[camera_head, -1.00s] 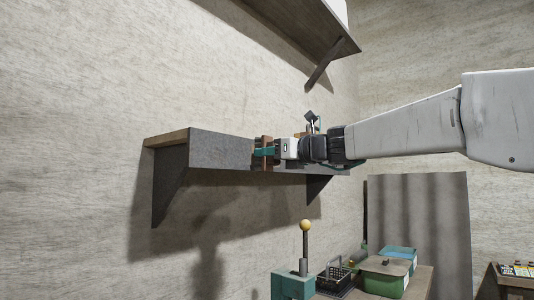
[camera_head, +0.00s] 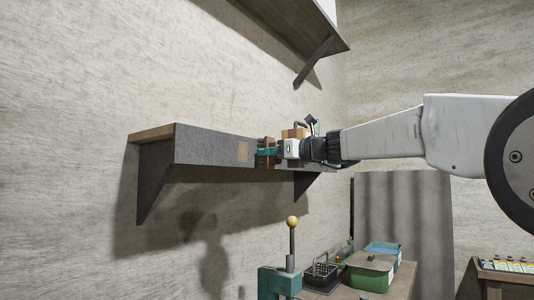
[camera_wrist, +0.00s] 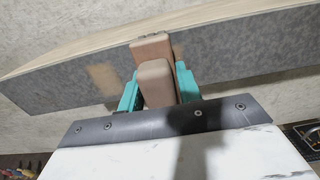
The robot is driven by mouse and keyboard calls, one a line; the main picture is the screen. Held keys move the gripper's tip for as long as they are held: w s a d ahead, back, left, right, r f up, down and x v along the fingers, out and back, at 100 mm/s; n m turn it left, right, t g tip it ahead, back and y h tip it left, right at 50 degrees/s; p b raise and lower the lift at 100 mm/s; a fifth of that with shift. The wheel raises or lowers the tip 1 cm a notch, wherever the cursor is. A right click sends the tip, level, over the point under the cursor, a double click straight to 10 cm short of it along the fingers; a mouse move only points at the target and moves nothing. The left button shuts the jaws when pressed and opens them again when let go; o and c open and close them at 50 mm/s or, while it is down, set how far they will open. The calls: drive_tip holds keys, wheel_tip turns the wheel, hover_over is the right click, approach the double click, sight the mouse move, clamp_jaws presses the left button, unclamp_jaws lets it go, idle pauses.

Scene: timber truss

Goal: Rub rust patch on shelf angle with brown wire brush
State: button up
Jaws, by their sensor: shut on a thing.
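The shelf angle (camera_head: 207,147) is a long grey face along the front of a wooden shelf on the wall. A tan-brown rust patch (camera_head: 242,151) shows on it just left of my gripper (camera_head: 267,152). In the wrist view the patch (camera_wrist: 103,77) lies left of the brush. My gripper's teal fingers are shut on the brown wire brush (camera_wrist: 155,84), whose block stands between them. The brush head is at the grey face, to the right of the patch; its bristles are hidden and I cannot tell if they touch.
A dark bracket (camera_head: 313,62) holds a higher shelf above. Below are a teal stand with a yellow knob (camera_head: 292,222), a black basket (camera_head: 321,272) and a green bin (camera_head: 370,276). The left shelf face is clear.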

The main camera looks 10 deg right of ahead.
sight(237, 150)
drive_tip(key=shift+s+a, duration=3.6)
drive_tip(key=shift+a, duration=0.05)
drive_tip(key=v, duration=0.6)
drive_tip(key=shift+d+r, duration=0.1)
drive_tip(key=shift+r, duration=0.05)
drive_tip(key=v, duration=0.2)
drive_tip(key=shift+s+d, duration=0.25)
drive_tip(key=shift+s, duration=0.05)
idle(0.4)
